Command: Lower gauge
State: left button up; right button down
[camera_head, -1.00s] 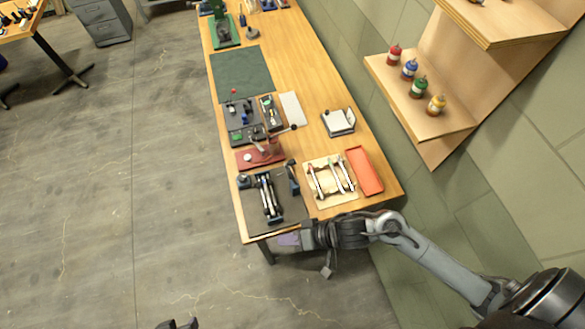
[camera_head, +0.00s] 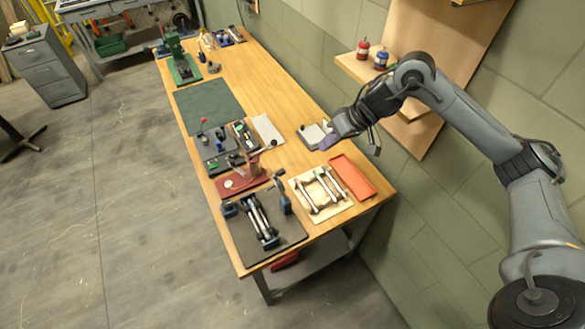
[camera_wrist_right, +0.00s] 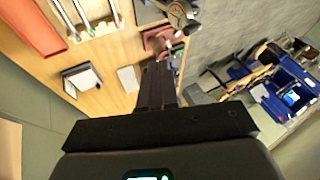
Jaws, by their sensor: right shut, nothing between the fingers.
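A small blue stand with a grey head (camera_head: 282,190), which looks like the gauge, stands at the right edge of a dark mat (camera_head: 240,237) beside a silver shaft on blue supports (camera_head: 262,222). In the right wrist view, a round dial-like head (camera_wrist_right: 178,14) shows at the top, beyond the fingers. My right gripper (camera_head: 328,142) is over the right side of the bench, well behind and right of the stand, above a notepad. Its fingers (camera_wrist_right: 157,85) are shut and empty. My left gripper is out of view.
A red base with a post (camera_head: 240,182) stands behind the mat. A cream pad with metal rods (camera_head: 320,193) and an orange tray (camera_head: 353,178) lie to its right. A wall shelf with bottles (camera_head: 362,50) is close behind my right arm. The floor left of the bench is clear.

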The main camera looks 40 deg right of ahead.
jog(key=shift+w+a+r, duration=0.1)
jog(key=shift+w+r, duration=0.1)
jog(key=shift+r, duration=0.1)
jog(key=w+a+f+p, duration=0.2)
jog(key=w+a+f, duration=0.3)
jog(key=a+f, duration=0.2)
jog(key=shift+a+f, duration=0.15)
jog(key=shift+f, duration=0.95)
jog(key=shift+w, duration=0.1)
